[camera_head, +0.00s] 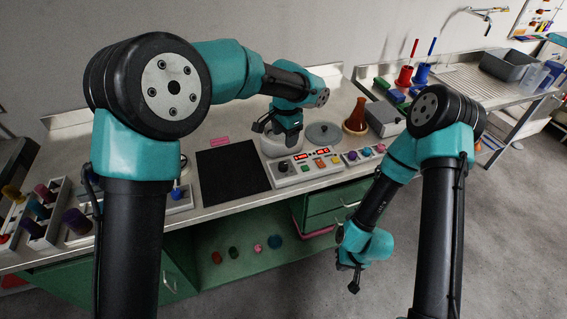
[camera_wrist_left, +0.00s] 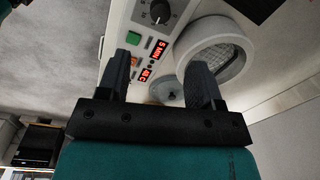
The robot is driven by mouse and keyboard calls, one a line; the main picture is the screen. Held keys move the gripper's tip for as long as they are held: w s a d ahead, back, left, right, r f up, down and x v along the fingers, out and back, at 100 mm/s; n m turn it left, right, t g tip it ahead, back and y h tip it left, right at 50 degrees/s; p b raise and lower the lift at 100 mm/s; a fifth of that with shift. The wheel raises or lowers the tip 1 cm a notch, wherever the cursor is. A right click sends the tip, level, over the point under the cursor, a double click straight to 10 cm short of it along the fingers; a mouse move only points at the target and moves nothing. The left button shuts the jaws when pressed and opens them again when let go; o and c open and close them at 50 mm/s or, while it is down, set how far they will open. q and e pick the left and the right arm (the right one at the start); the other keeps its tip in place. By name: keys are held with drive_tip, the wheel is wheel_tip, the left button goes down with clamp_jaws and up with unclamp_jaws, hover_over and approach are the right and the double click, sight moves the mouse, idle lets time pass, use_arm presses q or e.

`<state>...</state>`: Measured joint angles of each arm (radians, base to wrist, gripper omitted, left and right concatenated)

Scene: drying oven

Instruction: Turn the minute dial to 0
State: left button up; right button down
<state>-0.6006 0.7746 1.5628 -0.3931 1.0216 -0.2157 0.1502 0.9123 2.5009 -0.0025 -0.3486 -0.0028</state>
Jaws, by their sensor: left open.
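The white control panel (camera_head: 308,172) sits on the bench, with two red displays and several coloured buttons. The dark minute dial (camera_wrist_left: 158,12) is at the top of the left wrist view, beside a red display (camera_wrist_left: 157,50) that seems to read 5 MIN. The dial also shows at the panel's left end in the head view (camera_head: 283,167).
A round white vessel (camera_wrist_left: 216,54) is close to my left gripper's fingers. A grey lid (camera_head: 323,134) and a brown flask (camera_head: 356,118) stand right of it. A black mat (camera_head: 232,172) lies left of the panel. A button box (camera_head: 364,154) sits to its right.

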sight(283, 164)
use_arm(q)
drive_tip(key=f, duration=1.2)
drive_tip(key=shift+w+a+f, duration=0.2)
drive_tip(key=shift+w+f, duration=0.05)
drive_tip(key=shift+f, duration=0.05)
drive_tip(key=c, duration=0.9)
